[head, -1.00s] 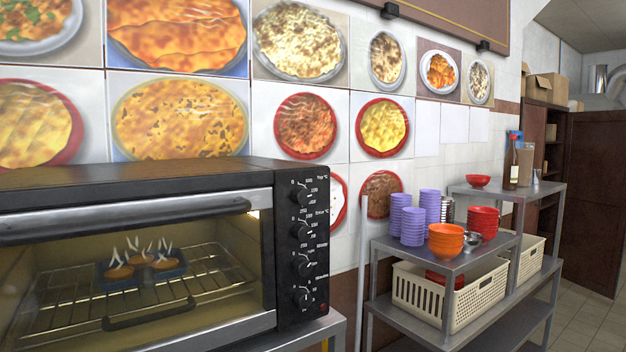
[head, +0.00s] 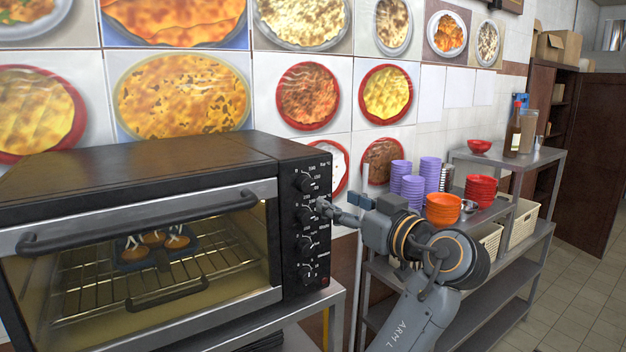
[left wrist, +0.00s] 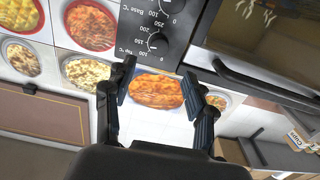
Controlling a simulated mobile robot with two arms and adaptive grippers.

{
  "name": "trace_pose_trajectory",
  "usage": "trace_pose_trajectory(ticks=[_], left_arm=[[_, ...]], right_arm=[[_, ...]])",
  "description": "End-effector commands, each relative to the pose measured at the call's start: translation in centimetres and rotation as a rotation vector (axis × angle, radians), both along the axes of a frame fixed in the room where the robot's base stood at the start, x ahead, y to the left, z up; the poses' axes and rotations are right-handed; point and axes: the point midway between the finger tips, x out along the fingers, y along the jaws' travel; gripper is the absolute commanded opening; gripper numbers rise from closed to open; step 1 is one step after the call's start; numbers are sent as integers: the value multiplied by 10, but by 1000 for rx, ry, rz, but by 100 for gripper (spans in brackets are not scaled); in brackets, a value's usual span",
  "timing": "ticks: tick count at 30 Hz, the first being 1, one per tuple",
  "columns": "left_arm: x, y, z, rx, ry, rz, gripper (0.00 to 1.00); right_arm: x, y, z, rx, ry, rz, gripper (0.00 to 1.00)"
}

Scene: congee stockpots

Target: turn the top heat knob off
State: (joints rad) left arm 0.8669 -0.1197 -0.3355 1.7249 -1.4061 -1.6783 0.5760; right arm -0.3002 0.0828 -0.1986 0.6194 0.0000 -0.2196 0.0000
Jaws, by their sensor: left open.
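The oven's top heat knob (head: 304,182) is the black round knob highest on the dark control panel, below the "Top" label. In the left wrist view the top knob (left wrist: 157,42) appears upside down, just beyond the fingertips. My left gripper (head: 328,208) is beside the panel's front, lower than the top knob and near the second knob (head: 304,214). In the left wrist view the left gripper (left wrist: 157,76) is open with nothing between its fingers. It appears apart from the knob. My right gripper is not in view.
The oven (head: 130,185) has a long door handle (head: 140,220) protruding left of the knobs. Inside, a dark tray (head: 150,255) sits on the rack.

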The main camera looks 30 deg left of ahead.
Motion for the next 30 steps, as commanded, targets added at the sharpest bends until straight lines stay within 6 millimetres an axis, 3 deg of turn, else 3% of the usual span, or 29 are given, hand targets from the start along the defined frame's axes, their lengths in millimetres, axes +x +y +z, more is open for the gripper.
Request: trace_pose_trajectory(ticks=[3,12,18,26,27,30], left_arm=[[10,27,6,3,4,4,55],[31,75,4,3,5,1,55],[37,88,1,2,4,-1,55],[38,90,-1,1,3,-2,55],[38,90,-1,1,3,-2,53],[38,89,0,1,3,-2,33]], right_arm=[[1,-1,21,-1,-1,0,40],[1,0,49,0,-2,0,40],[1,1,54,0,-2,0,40],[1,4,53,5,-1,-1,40],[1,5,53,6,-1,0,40],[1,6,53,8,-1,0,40]])
